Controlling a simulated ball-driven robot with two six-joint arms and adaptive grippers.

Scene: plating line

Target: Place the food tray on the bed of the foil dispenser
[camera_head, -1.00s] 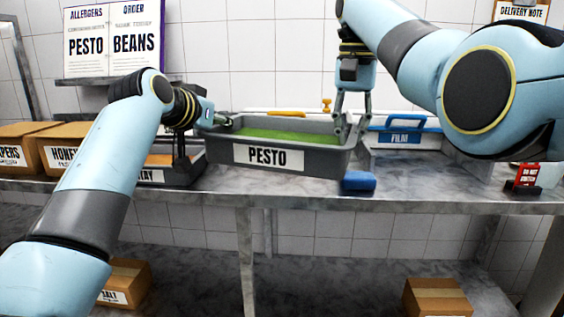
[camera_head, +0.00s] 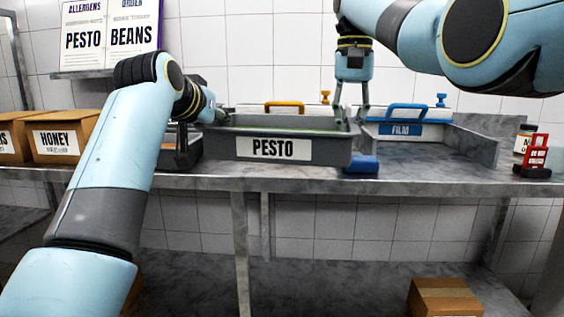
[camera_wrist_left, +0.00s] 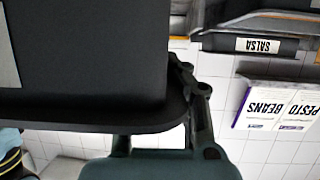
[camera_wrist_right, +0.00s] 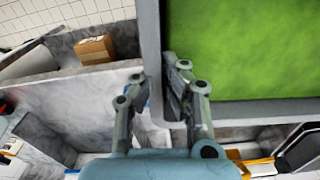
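The grey food tray (camera_head: 215,148), labelled PESTO and filled with green, is level over the counter, in front of a dispenser with a yellow handle (camera_head: 285,106). That is probably the foil dispenser; the tray hides most of it, including its bed. My left gripper (camera_head: 222,117) is at the tray's left end; in the left wrist view one finger lies against the tray's dark wall and the other is hidden. My right gripper (camera_head: 350,122) is at the right end; in the right wrist view its fingers (camera_wrist_right: 155,85) straddle the tray wall, one inside. Whether the tray touches the counter is unclear.
The FILM dispenser (camera_head: 400,130) with a blue handle stands to the right. A blue sponge (camera_head: 363,166) lies by the tray's front right corner. A HONEY box (camera_head: 62,135) is at left, a red-framed item (camera_head: 535,155) and a jar (camera_head: 523,139) at far right.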

